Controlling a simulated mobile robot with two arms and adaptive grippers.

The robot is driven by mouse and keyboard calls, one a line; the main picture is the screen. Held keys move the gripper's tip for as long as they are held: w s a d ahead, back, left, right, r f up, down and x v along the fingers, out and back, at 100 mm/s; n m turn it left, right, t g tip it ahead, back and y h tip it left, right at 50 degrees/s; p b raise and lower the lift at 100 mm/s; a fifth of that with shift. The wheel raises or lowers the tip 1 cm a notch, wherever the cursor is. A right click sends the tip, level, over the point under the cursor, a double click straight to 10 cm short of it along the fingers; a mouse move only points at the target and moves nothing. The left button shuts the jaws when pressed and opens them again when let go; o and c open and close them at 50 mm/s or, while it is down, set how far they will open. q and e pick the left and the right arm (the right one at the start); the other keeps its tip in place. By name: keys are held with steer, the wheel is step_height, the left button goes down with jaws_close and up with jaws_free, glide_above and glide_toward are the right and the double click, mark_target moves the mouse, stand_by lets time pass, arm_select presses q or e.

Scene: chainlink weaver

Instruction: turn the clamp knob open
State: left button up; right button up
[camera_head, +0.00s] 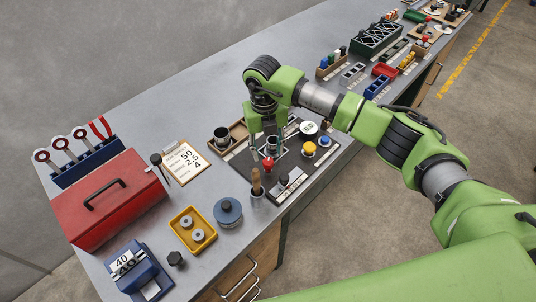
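A dark fixture board (241,163) lies on the bench. On it are a red knob (268,164), a yellow button (310,149), a blue button (324,141) and a round white-faced gauge (308,128). I cannot tell for certain which part is the clamp knob. My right gripper (268,146) points down over the board, just behind the red knob. Its fingers are spread apart, with a grey metal cylinder (271,145) showing between them; contact is too small to judge. My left gripper is not in view.
A wooden-handled tool in a cup (257,190) stands close in front of the board. A blue round container (228,212), yellow tray (193,230), clipboard (185,162) and red toolbox (112,200) are left. Racks and bins (376,38) fill the far right.

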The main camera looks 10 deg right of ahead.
mark_target(268, 161)
step_height(268, 161, down, 5)
steer(key=shift+r+p, duration=0.1)
steer(key=shift+p, duration=0.45)
steer(key=c, duration=1.1)
